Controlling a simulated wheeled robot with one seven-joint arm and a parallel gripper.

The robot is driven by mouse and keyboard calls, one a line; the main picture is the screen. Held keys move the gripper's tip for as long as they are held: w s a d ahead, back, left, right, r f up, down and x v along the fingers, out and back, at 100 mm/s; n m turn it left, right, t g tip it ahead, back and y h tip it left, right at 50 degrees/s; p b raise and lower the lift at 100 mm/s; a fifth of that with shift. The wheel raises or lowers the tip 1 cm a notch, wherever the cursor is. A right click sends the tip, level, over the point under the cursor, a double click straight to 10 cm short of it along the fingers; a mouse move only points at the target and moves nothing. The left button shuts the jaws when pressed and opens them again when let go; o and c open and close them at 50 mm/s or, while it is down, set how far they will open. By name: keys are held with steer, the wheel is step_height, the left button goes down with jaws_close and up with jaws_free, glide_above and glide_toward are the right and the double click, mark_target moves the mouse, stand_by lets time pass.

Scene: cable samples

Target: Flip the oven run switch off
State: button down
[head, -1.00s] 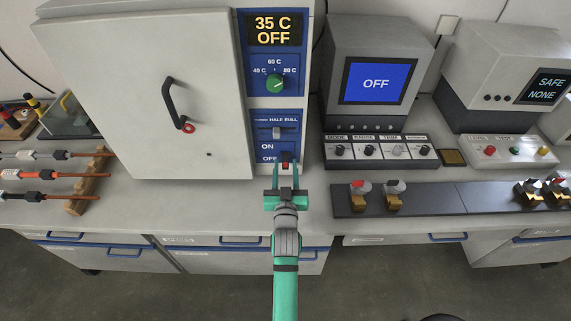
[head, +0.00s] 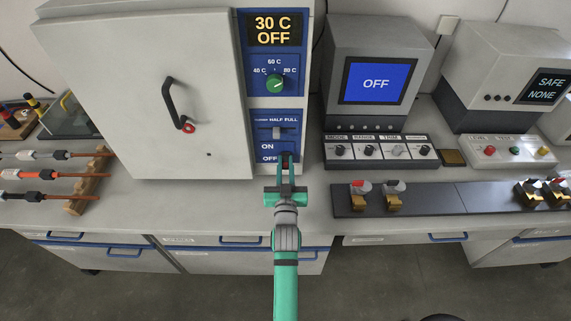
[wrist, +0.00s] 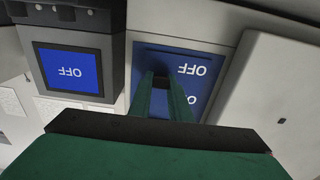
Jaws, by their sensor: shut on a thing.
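The oven (head: 140,70) is a large light box with a blue control panel down its right side. Its display (head: 275,29) reads 30 C OFF. The run switch is at the bottom of the panel, beside the ON and OFF labels, mostly hidden by my fingers. My gripper (head: 287,163) is in front of it, shut on the switch. In the wrist view, the green fingers (wrist: 163,80) reach to the blue panel (wrist: 205,55), with a small dark piece between them, next to an OFF label.
A slider (head: 277,133) and a green dial (head: 275,84) sit above on the same panel. To the right stand a box with an OFF screen (head: 376,82), a knob row (head: 382,151) and a dark rail (head: 440,197). Cable samples (head: 55,172) lie at the left.

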steer(key=shift+w+f+t, duration=0.1)
steer(key=shift+f+t, duration=0.1)
steer(key=shift+t, duration=0.3)
steer(key=c, duration=1.6)
jaws_free()
steer(key=shift+c, duration=0.2)
steer(key=s+f, duration=0.1)
steer(key=s, duration=0.9)
steer(key=shift+s+f, duration=0.3)
steer(key=shift+s, duration=0.1)
